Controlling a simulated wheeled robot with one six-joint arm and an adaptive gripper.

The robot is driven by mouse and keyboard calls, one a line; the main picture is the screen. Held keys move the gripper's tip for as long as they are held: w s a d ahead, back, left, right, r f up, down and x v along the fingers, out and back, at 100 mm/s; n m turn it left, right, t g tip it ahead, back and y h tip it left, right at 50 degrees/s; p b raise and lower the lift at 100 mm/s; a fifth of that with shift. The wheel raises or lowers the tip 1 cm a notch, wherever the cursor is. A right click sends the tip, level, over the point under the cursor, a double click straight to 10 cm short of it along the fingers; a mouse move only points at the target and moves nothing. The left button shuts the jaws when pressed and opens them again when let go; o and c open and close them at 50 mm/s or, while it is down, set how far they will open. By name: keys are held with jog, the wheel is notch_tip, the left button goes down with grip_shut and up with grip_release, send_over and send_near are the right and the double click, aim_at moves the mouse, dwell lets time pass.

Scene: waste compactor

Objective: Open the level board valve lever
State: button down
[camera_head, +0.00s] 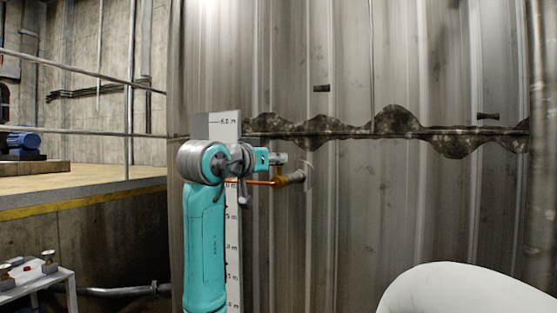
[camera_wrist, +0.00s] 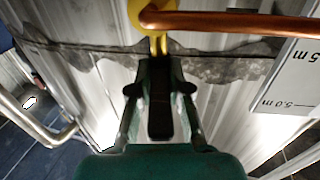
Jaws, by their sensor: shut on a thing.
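The white level board (camera_head: 233,262) stands upright against the metal wall, partly hidden by my arm. A brass valve (camera_head: 283,180) sits beside it, at the end of a thin copper pipe (camera_head: 258,183). In the wrist view the pipe (camera_wrist: 235,22) crosses the top and the yellow valve body (camera_wrist: 140,12) is cut off by the edge. The yellow valve lever (camera_wrist: 158,43) reaches down to my fingertips. My gripper (camera_wrist: 159,62) is shut on its end. In the head view my gripper (camera_head: 278,159) is just above the valve, and the lever cannot be made out.
The ribbed metal wall (camera_head: 400,200) with a dark stained seam stands close behind the valve. A railing (camera_head: 130,95) and raised platform (camera_head: 90,180) are at the left. A small table (camera_head: 45,278) stands at the lower left. A white rounded shape (camera_head: 465,292) fills the lower right.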

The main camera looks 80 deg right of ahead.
jog(key=shift+s+n+t+h, duration=0.15)
jog(key=shift+n+t+h, duration=0.35)
jog(key=shift+n+t, duration=0.5)
jog(key=shift+t, duration=0.4)
jog(key=c, duration=1.1)
grip_release()
jog(key=shift+a, duration=0.1)
jog(key=v, duration=1.2)
